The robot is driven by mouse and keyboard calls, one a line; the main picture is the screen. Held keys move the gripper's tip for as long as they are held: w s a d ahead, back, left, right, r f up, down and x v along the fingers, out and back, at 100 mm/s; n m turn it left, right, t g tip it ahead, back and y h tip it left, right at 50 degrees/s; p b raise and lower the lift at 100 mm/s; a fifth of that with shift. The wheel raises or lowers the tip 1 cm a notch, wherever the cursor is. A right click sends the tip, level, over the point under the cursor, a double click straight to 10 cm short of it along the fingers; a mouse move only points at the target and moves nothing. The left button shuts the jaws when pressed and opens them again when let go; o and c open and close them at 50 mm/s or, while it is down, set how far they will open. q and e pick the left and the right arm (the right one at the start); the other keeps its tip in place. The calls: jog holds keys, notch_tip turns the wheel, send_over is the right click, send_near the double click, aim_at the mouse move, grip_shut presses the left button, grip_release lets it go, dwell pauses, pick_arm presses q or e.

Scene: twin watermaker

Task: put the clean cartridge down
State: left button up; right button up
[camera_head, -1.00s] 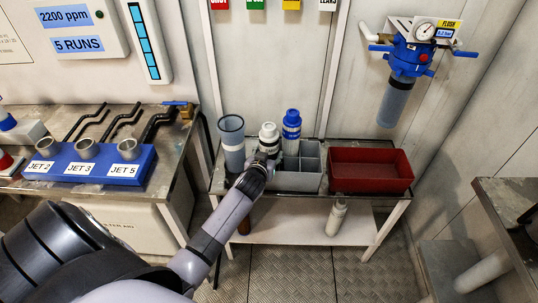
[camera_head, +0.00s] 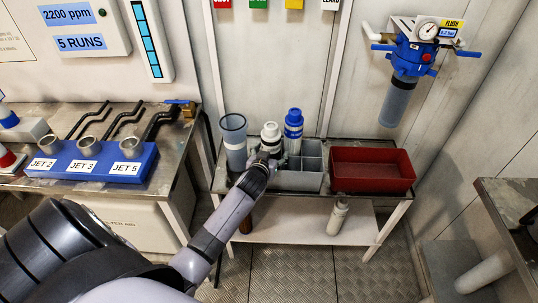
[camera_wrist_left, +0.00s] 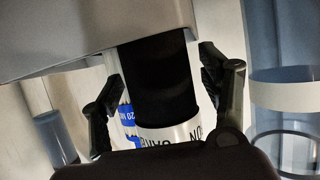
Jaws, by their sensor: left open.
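A white cartridge (camera_head: 270,136) with a dark band stands upright at the left end of the grey divided rack (camera_head: 297,181). In the left wrist view the cartridge (camera_wrist_left: 170,134) shows its black band and white label between my fingers. A blue-capped cartridge (camera_head: 293,123) stands just right of it in the rack; part of its blue label (camera_wrist_left: 127,115) shows in the wrist view. My left gripper (camera_head: 264,160) is at the white cartridge, its fingers (camera_wrist_left: 158,88) open on either side of it. The cartridge's lower end is hidden in the head view. My right gripper is out of view.
A blue-grey tube (camera_head: 233,145) stands close left of the gripper. An empty red bin (camera_head: 372,169) is right of the rack. A blue filter housing (camera_head: 411,60) hangs on the wall. A blue jet block (camera_head: 70,170) sits on the left bench.

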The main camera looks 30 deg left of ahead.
pick_arm(q)
jog(key=v, duration=1.2)
jog(key=s+d+f+m+g+h, duration=0.1)
jog(key=s+d+f+g, duration=0.2)
jog(key=f, duration=0.7)
jog(key=s+d+f+m+g+h, duration=0.1)
jog(key=s+d+f, duration=0.1)
jog(key=s+f, duration=0.6)
jog(key=s+d+f+m+g+h, duration=0.1)
jog(key=s+d+f+m+g, duration=0.15)
jog(key=f, duration=0.95)
jog(key=s+d+f+g, duration=0.1)
jog(key=s+f, duration=0.4)
jog(key=s, duration=0.4)
jog(key=s+d+f+m+g+h, duration=0.1)
jog(key=s+f, duration=0.4)
jog(key=s, duration=0.5)
jog(key=s+d+f+g, duration=0.1)
jog(key=s+f+g, duration=0.2)
jog(key=s, duration=0.7)
notch_tip(320, 180, down, 3)
jog(key=shift+r+m, duration=0.2)
jog(key=shift+m, duration=0.15)
